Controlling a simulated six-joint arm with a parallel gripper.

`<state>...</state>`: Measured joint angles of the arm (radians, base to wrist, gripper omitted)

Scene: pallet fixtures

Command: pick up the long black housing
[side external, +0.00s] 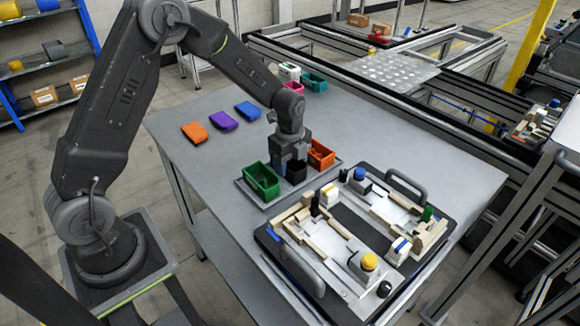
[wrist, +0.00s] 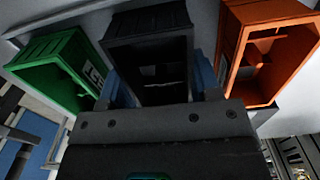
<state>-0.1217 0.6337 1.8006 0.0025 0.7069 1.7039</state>
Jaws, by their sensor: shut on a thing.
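The long black housing (wrist: 150,50) is an open box in the middle of the wrist view, between a green and an orange housing. In the side external view it shows as a dark block (side external: 296,172) under my gripper (side external: 292,158), partly hidden by it. My gripper points down. In the wrist view its two blue-grey fingers (wrist: 165,85) are on either side of the black housing and shut on it. I cannot tell whether the housing is clear of the grey tray (side external: 272,203) below.
The green housing (side external: 261,181) and orange housing (side external: 321,154) stand close on either side. A pallet fixture (side external: 335,222) with handles lies in front. Orange, purple and blue pieces (side external: 223,121) lie toward the back left.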

